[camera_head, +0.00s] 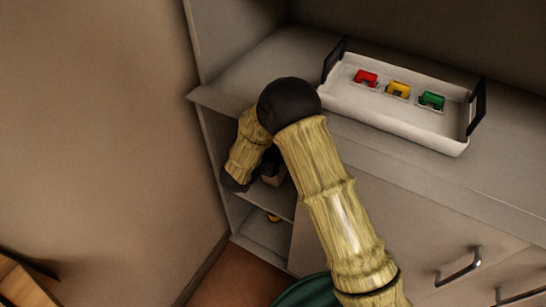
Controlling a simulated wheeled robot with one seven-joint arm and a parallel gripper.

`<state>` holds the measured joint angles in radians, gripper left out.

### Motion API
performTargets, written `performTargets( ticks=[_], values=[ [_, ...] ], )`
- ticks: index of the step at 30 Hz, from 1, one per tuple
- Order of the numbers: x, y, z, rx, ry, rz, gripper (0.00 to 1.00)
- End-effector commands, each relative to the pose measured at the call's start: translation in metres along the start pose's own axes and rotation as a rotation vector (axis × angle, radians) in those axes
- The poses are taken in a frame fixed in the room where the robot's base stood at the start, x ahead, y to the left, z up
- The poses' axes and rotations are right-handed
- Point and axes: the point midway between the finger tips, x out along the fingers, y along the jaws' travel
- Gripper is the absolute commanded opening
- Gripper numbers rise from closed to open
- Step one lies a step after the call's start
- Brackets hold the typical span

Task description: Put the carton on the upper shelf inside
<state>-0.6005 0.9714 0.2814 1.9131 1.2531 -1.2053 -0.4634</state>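My arm reaches down into the open shelf unit at the left end of the cabinet. My gripper (268,170) seems to be the dark part inside the upper compartment, mostly hidden behind my own arm. A small brownish, box-like shape (273,181) shows at it, just above the upper shelf (277,200); it may be the carton. I cannot tell whether my gripper holds it, or whether it touches the shelf.
A small yellow thing (273,217) sits in the lower compartment. A white tray (395,120) with black handles holds red, yellow and green pieces on the countertop (240,90). Drawer handles (460,265) jut out at right. A wall (110,130) stands close on the left.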

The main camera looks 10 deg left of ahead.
Motion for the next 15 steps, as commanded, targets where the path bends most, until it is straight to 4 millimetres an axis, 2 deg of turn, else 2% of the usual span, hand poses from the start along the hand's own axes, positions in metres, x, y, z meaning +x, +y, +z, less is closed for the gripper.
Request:
performTargets(
  ticks=[1,12,13,15],
  values=[
    [0.0027,-0.0007,0.0053,0.0,0.001,0.0,0.0],
    [0.0043,-0.0002,0.0066,0.001,0.001,0.001,0.0],
    [0.004,-0.0001,0.0066,0.001,0.0,0.001,0.62],
    [0.004,-0.0001,0.0064,0.001,0.0,0.001,0.76]
  ],
)
